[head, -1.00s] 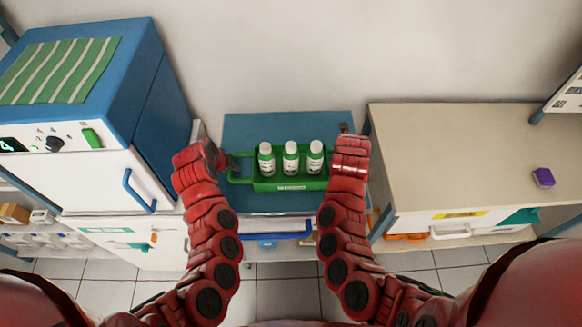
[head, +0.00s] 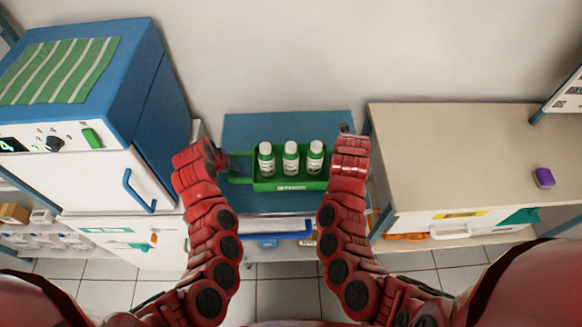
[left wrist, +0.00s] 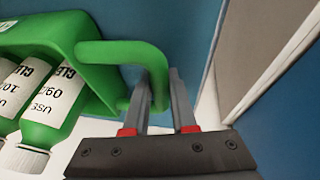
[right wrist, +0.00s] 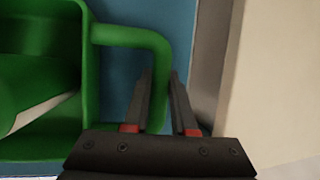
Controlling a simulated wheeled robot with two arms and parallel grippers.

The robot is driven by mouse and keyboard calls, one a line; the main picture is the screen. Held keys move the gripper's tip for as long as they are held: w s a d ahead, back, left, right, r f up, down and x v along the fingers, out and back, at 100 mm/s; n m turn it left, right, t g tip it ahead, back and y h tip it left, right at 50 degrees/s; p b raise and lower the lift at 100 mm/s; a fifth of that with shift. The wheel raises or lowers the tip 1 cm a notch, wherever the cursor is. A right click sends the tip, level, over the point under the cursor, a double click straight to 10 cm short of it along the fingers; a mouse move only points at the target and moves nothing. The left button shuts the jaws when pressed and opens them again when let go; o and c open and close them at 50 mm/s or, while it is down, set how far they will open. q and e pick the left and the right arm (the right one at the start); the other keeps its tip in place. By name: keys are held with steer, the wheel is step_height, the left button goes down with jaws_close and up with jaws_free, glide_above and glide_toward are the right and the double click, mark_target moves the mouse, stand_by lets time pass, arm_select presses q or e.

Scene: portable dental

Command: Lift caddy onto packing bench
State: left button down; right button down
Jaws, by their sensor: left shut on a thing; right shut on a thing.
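The green caddy (head: 290,185) holds three white-capped green bottles (head: 291,158) in a row and is over the blue-topped cart in the head view. My left gripper (head: 228,162) is shut on the caddy's left handle, which passes between its fingers in the left wrist view (left wrist: 158,95). My right gripper (right wrist: 160,100) is shut on the other handle (right wrist: 135,38); in the head view my right arm hides most of that grip. The caddy looks level. I cannot tell whether it touches the cart top. The packing bench (head: 465,150) is probably the beige-topped one at right.
The blue cart (head: 285,127) stands between a blue-and-white cabinet (head: 110,165) on the left and the beige bench. A purple block (head: 543,178) lies near the bench's right side. Most of the bench top is clear. A wall is behind.

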arm_select(q)
steer(key=shift+r, duration=0.1)
arm_select(e)
steer(key=shift+r, duration=0.1)
